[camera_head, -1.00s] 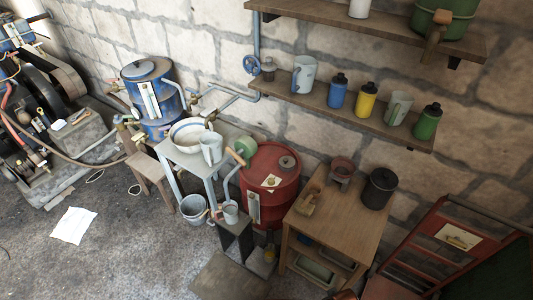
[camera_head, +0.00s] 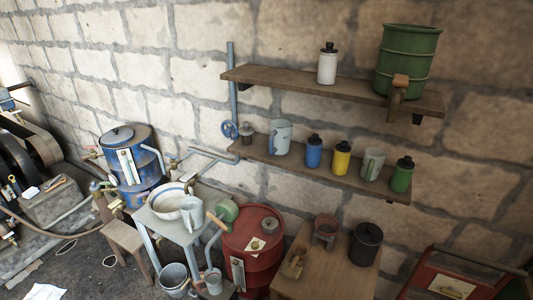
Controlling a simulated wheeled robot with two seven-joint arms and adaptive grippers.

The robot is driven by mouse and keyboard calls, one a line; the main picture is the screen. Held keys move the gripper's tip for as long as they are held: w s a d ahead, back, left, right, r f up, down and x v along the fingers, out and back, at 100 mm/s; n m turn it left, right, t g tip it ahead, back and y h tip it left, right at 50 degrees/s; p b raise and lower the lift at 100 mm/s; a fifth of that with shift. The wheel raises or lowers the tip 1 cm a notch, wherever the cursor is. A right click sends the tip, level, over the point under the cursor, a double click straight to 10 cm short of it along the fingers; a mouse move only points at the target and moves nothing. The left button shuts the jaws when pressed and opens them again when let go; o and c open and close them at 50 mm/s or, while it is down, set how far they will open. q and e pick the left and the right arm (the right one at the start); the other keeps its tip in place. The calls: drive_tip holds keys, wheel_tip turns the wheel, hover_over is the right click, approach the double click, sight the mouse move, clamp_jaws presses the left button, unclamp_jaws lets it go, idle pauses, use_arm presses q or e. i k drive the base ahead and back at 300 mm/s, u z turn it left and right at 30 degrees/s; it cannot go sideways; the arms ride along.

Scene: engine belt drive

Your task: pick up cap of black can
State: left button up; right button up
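A black can (camera_head: 366,245) stands upright on the wooden table at the lower right, near the wall. Its dark lid (camera_head: 369,232) sits on top with a small knob in the middle. Neither of my grippers shows in the head view, so nothing can be seen touching the can or its lid.
The wooden table (camera_head: 312,280) also holds a reddish pot (camera_head: 326,228) and a wooden tool (camera_head: 296,262). A red barrel (camera_head: 252,235) stands to its left. Two wall shelves (camera_head: 330,86) with bottles, mugs and a green barrel (camera_head: 408,60) are above. A red rack is at right.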

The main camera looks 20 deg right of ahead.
sight(370, 232)
drive_tip(key=z, duration=1.7)
